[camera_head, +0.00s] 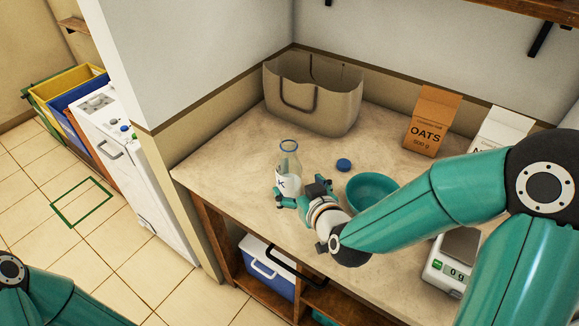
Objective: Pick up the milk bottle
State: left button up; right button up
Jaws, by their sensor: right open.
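The milk bottle (289,160) is clear glass with a blue rim and a white label. It stands upright on the counter, near the counter's left front part. My right gripper (282,202) is open, low at the front of the bottle, with its fingers close to the bottle's base. Whether the fingers touch the glass I cannot tell. Part of the bottle's lower right side is hidden by the gripper. Of my left arm only a teal link shows at the lower left; its gripper is out of view.
A blue cap (343,165) and a teal bowl (371,192) lie right of the bottle. A beige basket (320,100) stands behind. An oats bag (431,122), a white bag (500,130) and a scale (447,270) are farther right. A cooler (266,268) sits below the counter.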

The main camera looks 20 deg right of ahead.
aim_at(289, 176)
jog(key=shift+w+a+f, duration=0.15)
jog(key=shift+w, duration=0.35)
jog(key=p+x, duration=0.1)
jog(key=x, duration=0.3)
jog(key=shift+w+a+p, duration=0.1)
jog(key=shift+a+p, duration=0.05)
jog(key=shift+p, duration=0.2)
jog(key=c, duration=1.6)
jog(key=shift+r, duration=0.25)
